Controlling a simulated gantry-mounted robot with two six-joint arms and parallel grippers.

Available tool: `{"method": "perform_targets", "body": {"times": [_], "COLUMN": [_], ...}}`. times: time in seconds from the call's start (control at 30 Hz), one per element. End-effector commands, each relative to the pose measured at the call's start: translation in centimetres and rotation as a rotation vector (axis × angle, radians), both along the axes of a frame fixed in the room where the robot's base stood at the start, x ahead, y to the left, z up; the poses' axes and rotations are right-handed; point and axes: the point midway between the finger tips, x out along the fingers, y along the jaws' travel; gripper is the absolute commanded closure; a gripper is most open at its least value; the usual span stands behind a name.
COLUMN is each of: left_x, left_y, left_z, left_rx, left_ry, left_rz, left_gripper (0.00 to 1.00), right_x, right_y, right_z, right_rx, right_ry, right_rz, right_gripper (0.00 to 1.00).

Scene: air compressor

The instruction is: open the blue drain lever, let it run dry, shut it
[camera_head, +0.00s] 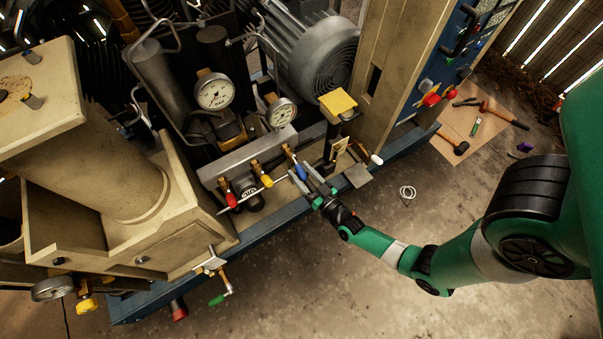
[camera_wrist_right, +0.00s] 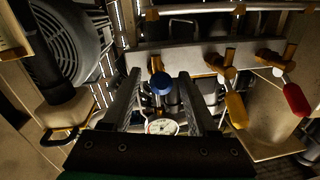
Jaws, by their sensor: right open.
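The blue drain lever (camera_head: 289,153) is the rightmost of three coloured levers on a grey manifold bar (camera_head: 250,158) at the front of the compressor. My right gripper (camera_head: 305,179) is at the blue lever, reaching in from the lower right. In the right wrist view the blue lever's end (camera_wrist_right: 162,83) shows between the two spread fingers (camera_wrist_right: 160,76). I cannot tell whether either finger touches it. The yellow lever (camera_head: 266,180) and red lever (camera_head: 231,200) hang to its left; in the wrist view the yellow (camera_wrist_right: 236,110) and red (camera_wrist_right: 296,99) are at right. My left gripper is not in view.
Two round gauges (camera_head: 214,91) (camera_head: 281,112) stand behind the bar. A yellow-topped black post (camera_head: 338,103) and a white-tipped lever (camera_head: 375,159) are close to the right of my gripper. Tools lie on a board (camera_head: 460,147) at the right. The floor in front is mostly clear.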

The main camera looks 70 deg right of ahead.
Motion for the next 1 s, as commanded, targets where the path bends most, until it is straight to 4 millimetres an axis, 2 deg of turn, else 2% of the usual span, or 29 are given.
{"method": "perform_targets", "body": {"times": [0.2, 0.53, 1.0], "left_x": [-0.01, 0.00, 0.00], "left_y": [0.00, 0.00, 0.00], "left_z": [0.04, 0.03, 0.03], "left_rx": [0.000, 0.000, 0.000], "left_ry": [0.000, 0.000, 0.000], "left_rz": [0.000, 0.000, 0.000], "left_gripper": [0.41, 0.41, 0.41], "right_x": [0.04, 0.02, 0.01], "right_y": [-0.01, 0.00, 0.02], "right_z": [0.04, 0.03, 0.01], "right_rx": [0.000, 0.001, 0.001], "right_ry": [0.000, -0.001, -0.001], "right_rz": [0.000, 0.000, 0.000], "right_gripper": [0.41, 1.00, 1.00]}}
